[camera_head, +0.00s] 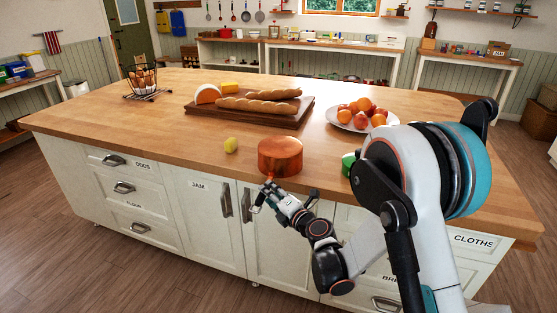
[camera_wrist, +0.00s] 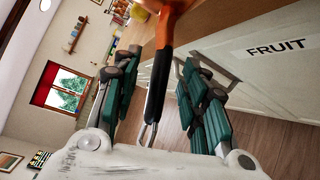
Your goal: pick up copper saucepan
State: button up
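The copper saucepan (camera_head: 280,157) sits upright on the wooden island top, near its front edge. In the wrist view its copper body (camera_wrist: 168,4) shows at the top, and its dark handle (camera_wrist: 158,75) with a pale metal loop end reaches down between my fingers. My gripper (camera_head: 270,194) is just in front of the island edge, below the pan. In the wrist view my gripper (camera_wrist: 167,85) is open, with green-padded fingers on either side of the handle and visible gaps. In the head view the handle is mostly hidden by my gripper.
A yellow piece (camera_head: 231,145) lies left of the pan, and a green item (camera_head: 348,164) stands right, partly behind my arm. A bread board (camera_head: 245,116) and a fruit plate (camera_head: 335,117) are behind. Cabinet fronts with handles (camera_head: 246,205) are close to my gripper.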

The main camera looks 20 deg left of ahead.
aim_at(272, 171)
jog(key=x, duration=0.2)
jog(key=b+x, duration=0.1)
jog(key=x, duration=0.1)
jog(key=shift+d+f, duration=0.1)
jog(key=shift+f, duration=0.15)
jog(key=shift+w+a+b, duration=0.25)
jog(key=shift+w+b, duration=0.05)
jog(key=shift+b, duration=0.05)
jog(key=shift+r, duration=0.1)
grip_shut()
